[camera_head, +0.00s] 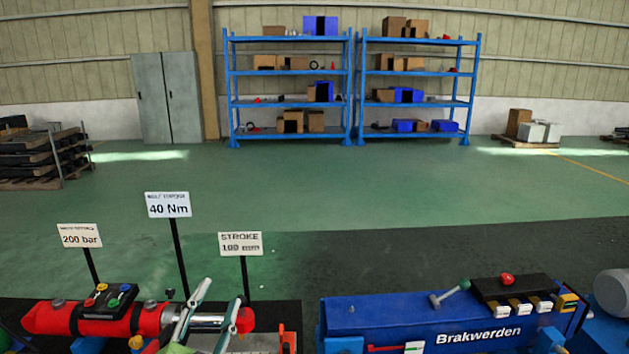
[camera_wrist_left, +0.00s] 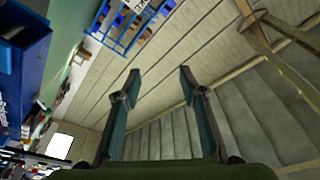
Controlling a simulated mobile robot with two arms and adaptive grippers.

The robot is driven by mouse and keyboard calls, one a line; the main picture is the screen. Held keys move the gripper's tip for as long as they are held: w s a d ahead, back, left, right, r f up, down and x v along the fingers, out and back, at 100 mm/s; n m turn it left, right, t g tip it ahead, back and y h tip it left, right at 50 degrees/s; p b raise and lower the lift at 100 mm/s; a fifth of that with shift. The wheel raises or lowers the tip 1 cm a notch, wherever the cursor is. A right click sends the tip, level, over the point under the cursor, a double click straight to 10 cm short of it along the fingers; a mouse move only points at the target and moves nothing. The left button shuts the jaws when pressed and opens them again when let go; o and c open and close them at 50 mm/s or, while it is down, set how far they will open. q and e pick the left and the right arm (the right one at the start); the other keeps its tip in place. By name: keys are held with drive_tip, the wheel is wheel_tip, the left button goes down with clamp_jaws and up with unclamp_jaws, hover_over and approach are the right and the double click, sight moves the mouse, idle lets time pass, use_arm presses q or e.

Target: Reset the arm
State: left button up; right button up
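My left gripper (camera_head: 225,289) comes up from the bottom edge of the head view, its two pale fingers pointing up and apart. It stands in front of the red cylinder unit (camera_head: 95,318) and hides part of its rod end. I cannot tell whether it touches the unit. In the left wrist view, the left gripper (camera_wrist_left: 160,78) is open, with nothing between its fingers; wall and roof panels show behind it. My right gripper is in neither view.
The blue Brakwerden unit (camera_head: 400,319) with levers and a red knob stands at the lower right. Signs on posts, such as the 40 Nm sign (camera_head: 169,205), rise behind the red unit. Blue shelves (camera_head: 350,90) stand far back. The green floor (camera_head: 330,185) between is clear.

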use_arm(q)
drive_tip(key=s+a+f+n+g+y, duration=0.1)
drive_tip(key=s+a+f+n+g, duration=0.15)
drive_tip(key=f, duration=0.35)
drive_tip(key=s+a+f+n+g+y, duration=0.2)
drive_tip(key=f+g, duration=0.1)
drive_tip(key=f, duration=0.4)
drive_tip(key=s+d+f+n+g+h, duration=0.15)
drive_tip(key=s+f+g, duration=0.35)
drive_tip(key=s+f, duration=0.55)
drive_tip(key=s+f+n+g, duration=0.2)
drive_tip(key=s+f+g, duration=0.45)
drive_tip(key=s, duration=0.75)
wheel_tip(320, 180, down, 25)
drive_tip(key=s, duration=0.1)
drive_tip(key=s+a+f+g, duration=0.1)
drive_tip(key=s+a+f, duration=0.2)
drive_tip(key=s+f, duration=1.4)
drive_tip(key=shift+s+f+g, duration=0.4)
drive_tip(key=shift+f, duration=0.05)
